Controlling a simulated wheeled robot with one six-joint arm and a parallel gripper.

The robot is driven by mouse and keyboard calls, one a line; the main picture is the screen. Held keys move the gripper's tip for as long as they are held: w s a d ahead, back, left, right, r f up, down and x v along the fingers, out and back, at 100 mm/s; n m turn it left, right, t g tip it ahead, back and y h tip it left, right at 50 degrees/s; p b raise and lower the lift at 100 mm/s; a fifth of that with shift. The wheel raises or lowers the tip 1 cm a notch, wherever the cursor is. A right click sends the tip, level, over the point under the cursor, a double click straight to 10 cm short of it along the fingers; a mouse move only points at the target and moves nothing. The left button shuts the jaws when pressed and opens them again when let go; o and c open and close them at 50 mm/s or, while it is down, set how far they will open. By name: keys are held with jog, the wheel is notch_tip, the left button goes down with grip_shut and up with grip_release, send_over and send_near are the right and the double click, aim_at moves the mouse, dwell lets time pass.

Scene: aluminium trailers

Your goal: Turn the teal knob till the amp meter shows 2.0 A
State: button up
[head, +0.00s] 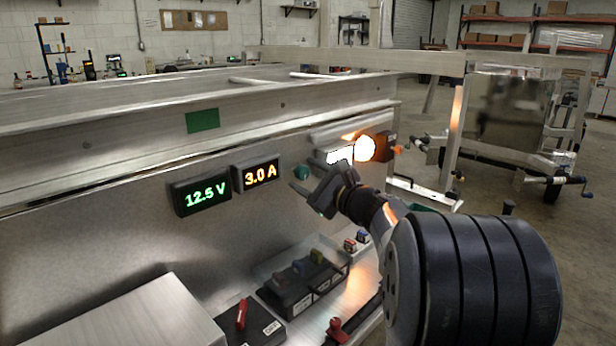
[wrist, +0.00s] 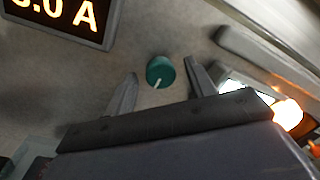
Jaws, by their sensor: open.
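The teal knob (head: 301,173) sits on the metal panel, just right of the amp meter (head: 261,173), which reads 3.0 A in orange digits. In the wrist view the knob (wrist: 160,72) is round with a pale pointer line toward its lower edge. My gripper (head: 298,188) is open in front of the panel. In the wrist view its two fingers (wrist: 161,80) stand either side of the knob, with gaps and no contact visible. The amp meter (wrist: 62,18) is cut off at the top left there.
A voltmeter (head: 201,193) reads 12.5 V left of the amp meter. A glowing lamp (head: 365,148) is mounted on the panel right of my gripper. Black boxes with coloured switches (head: 303,282) and a red-handled switch (head: 241,314) stand below the panel.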

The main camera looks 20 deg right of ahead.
jog(key=p+v, duration=0.1)
jog(key=v, duration=0.9)
jog(key=shift+s, duration=0.35)
jog(key=shift+w+d, duration=0.1)
jog(key=shift+d, duration=0.05)
jog(key=b+x, duration=0.1)
jog(key=x, duration=1)
jog(key=shift+f, duration=0.1)
jog(key=shift+p, duration=0.35)
jog(key=shift+b, duration=0.3)
